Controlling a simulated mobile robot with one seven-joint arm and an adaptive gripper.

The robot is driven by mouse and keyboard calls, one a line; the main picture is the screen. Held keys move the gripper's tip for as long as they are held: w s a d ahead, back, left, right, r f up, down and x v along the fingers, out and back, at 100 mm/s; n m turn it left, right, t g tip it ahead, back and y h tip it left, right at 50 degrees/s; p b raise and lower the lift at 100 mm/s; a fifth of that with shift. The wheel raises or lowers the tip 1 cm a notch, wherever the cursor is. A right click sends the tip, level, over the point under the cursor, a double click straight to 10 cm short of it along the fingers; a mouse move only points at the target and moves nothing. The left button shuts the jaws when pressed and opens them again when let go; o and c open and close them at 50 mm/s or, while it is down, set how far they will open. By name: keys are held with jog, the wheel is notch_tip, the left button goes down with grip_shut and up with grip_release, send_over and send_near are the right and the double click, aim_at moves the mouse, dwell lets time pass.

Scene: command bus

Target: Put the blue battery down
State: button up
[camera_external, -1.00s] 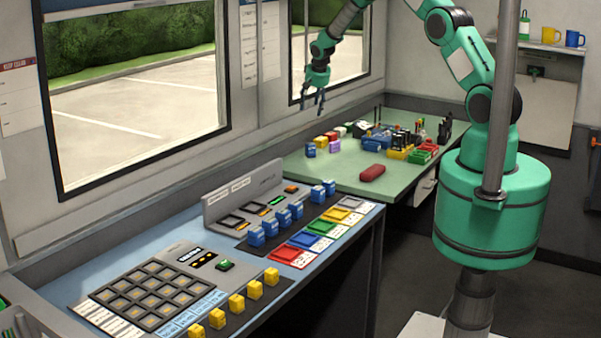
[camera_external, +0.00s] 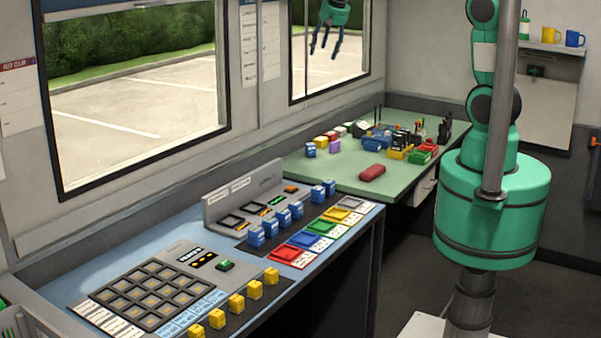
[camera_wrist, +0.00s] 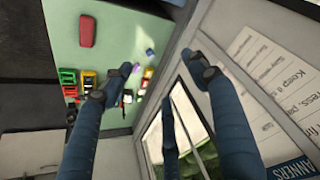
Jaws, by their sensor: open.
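A small blue block (camera_external: 310,149), likely the blue battery, stands on the left part of the green table (camera_external: 340,178). It also shows in the wrist view as a small blue piece (camera_wrist: 150,51) on the green surface, beyond the fingers. My gripper (camera_external: 323,51) is high in front of the far window, well above the table. Its dark blue fingers (camera_wrist: 160,67) are spread in the wrist view, with nothing between them. The gripper is open and apart from the block.
Yellow, purple and red blocks stand near the blue one. A red case (camera_external: 372,172) lies at the table's front. Coloured trays and tools (camera_external: 400,145) crowd the back right. The console (camera_external: 150,300) in front carries several blue and yellow blocks. The wall and window are close to my gripper.

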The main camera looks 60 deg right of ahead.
jog(key=s+a+r+n, duration=0.1)
jog(key=s+a+r, duration=0.5)
jog(key=s, duration=0.3)
jog(key=s+a+n, duration=0.1)
jog(key=s+a, duration=0.3)
jog(key=s, duration=0.5)
jog(key=s+a+n+y, duration=0.1)
jog(key=s+a, duration=0.3)
jog(key=s, duration=0.5)
jog(key=s+a+n+t+y, duration=0.1)
jog(key=s+a, duration=0.3)
jog(key=s, duration=0.6)
jog(key=shift+r+n, duration=0.4)
jog(key=shift+n, duration=0.5)
jog(key=shift+s+a+f, duration=0.1)
notch_tip(320, 180, down, 11)
jog(key=b, duration=1.1)
jog(key=shift+c, duration=0.8)
